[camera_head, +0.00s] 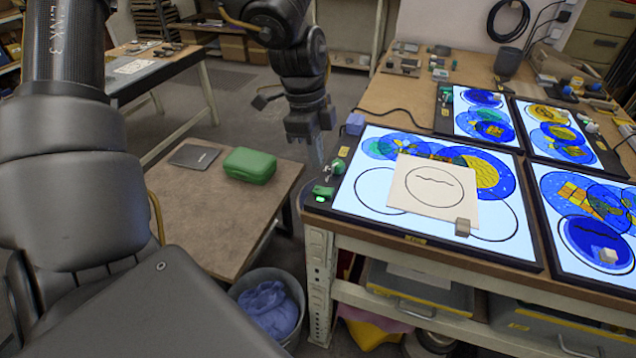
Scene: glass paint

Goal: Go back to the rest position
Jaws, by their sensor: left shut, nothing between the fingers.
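My left gripper (317,152) hangs pointing down at the left edge of the lit workbench, beside its back left corner. It is shut, with nothing visible in it. It is apart from the panel and the objects on it. My left arm fills the left side of the view. My right gripper is out of view.
A lit panel (352,203) on the bench carries a paper sheet (412,176) with a drawn circle and a small block (462,227). More lit panels lie right. A low table (178,206) holds a green case (249,165). A bin (290,283) stands below.

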